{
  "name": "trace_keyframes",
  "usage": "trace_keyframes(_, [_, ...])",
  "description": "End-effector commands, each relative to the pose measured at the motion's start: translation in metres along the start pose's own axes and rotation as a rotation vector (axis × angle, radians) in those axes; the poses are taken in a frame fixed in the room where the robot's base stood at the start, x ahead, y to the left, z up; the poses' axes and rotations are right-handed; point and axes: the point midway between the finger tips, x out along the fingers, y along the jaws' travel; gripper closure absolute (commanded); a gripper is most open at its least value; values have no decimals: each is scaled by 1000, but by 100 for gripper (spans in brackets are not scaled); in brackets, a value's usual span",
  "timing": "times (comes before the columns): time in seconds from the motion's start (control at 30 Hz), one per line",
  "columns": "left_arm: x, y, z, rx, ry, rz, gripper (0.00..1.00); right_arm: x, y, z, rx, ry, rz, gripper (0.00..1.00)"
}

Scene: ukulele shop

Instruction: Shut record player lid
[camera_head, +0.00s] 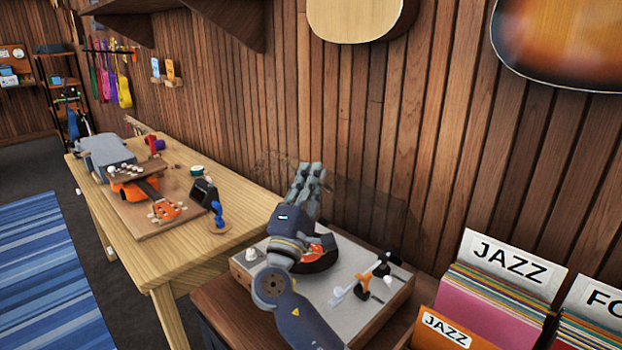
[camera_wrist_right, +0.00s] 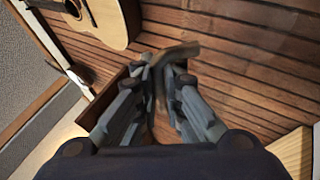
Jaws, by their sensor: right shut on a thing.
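The record player (camera_head: 375,318) has a light grey top with a dark record (camera_head: 318,262) and a white tonearm (camera_head: 362,280). Its see-through lid (camera_head: 372,212) stands raised at the back, near the wood wall, and its outline is faint. My right gripper (camera_head: 308,172) reaches over the record to the lid and is shut on it near its left part. In the right wrist view the fingers (camera_wrist_right: 163,75) close around a thin, brownish see-through edge. My right arm hides part of the record and of the player's front. My left gripper is out of view.
Record crates (camera_head: 500,310) with JAZZ cards stand close on the right. A wooden workbench (camera_head: 185,258) with an orange ukulele (camera_head: 135,190) and tools is on the left. The wood-slat wall (camera_head: 340,120) is close behind the player, with guitars hung above.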

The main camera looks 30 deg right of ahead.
Motion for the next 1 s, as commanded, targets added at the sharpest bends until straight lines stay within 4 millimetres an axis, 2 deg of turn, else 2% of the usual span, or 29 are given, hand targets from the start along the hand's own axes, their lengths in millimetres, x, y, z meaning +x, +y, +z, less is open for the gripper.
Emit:
trace_keyframes(0.1, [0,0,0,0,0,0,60,0,0,0,-1,0,0,100])
trace_keyframes(0.13, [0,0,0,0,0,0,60,0,0,0,-1,0,0,87])
trace_keyframes(0.17, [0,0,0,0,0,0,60,0,0,0,-1,0,0,82])
trace_keyframes(0.57, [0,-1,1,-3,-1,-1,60,-4,0,0,-1,2,0,82])
trace_keyframes(0.67, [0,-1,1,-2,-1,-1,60,-17,-1,-1,-1,3,-2,82])
trace_keyframes(1.0, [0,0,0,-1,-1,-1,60,-87,-1,-1,0,4,-3,82])
